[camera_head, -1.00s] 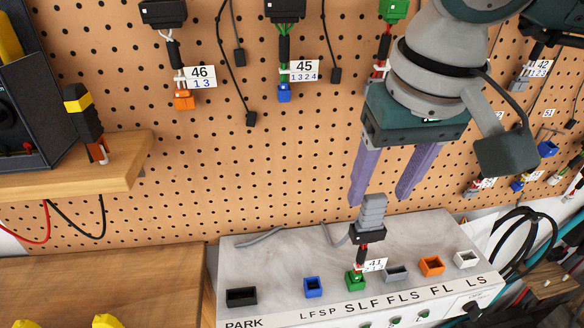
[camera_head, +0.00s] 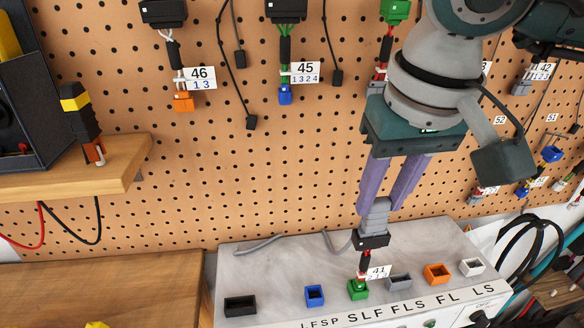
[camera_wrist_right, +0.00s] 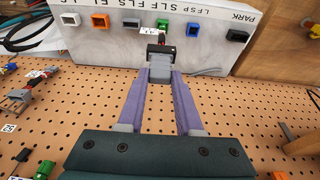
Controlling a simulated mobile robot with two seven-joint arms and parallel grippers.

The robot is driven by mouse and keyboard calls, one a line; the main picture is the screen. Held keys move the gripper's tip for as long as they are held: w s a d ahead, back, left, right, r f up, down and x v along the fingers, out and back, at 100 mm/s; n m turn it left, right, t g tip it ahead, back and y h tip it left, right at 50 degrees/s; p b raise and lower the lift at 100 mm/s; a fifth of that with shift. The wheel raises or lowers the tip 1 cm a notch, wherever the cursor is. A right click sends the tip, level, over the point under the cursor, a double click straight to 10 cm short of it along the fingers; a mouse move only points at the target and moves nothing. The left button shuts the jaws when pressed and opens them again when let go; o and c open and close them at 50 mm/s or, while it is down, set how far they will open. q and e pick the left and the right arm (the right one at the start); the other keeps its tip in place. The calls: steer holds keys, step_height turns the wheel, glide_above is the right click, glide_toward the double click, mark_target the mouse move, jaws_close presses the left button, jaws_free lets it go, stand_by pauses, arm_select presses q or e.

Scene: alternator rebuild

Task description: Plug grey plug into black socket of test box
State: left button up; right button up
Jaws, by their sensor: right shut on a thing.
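The test box (camera_head: 300,262) has a black socket (camera_head: 240,305) at its left end, which looks empty; this socket also shows in the wrist view (camera_wrist_right: 237,35). My right gripper (camera_head: 385,204) is shut on the grey ribbed top (camera_head: 375,215) of a black connector (camera_head: 371,240), seen also in the wrist view (camera_wrist_right: 160,72). This connector belongs to lead 41, whose red and white wires run down to the green socket (camera_head: 358,290); whether its lower end is seated is unclear. A grey plug (camera_head: 521,87) hangs on lead 42 on the pegboard. My left gripper is out of view.
Blue (camera_head: 314,295), grey (camera_head: 399,283), orange (camera_head: 437,274) and white (camera_head: 471,267) sockets line the box. Leads 46 (camera_head: 200,78) and 45 (camera_head: 304,71) hang behind on the pegboard. A wooden shelf (camera_head: 110,175) juts out at left.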

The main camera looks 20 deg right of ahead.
mark_target(381, 203)
jaws_close()
steer(key=shift+r+p, duration=0.6)
steer(key=shift+r, duration=0.4)
steer(key=shift+r+p, duration=0.65)
steer(key=shift+r, duration=0.45)
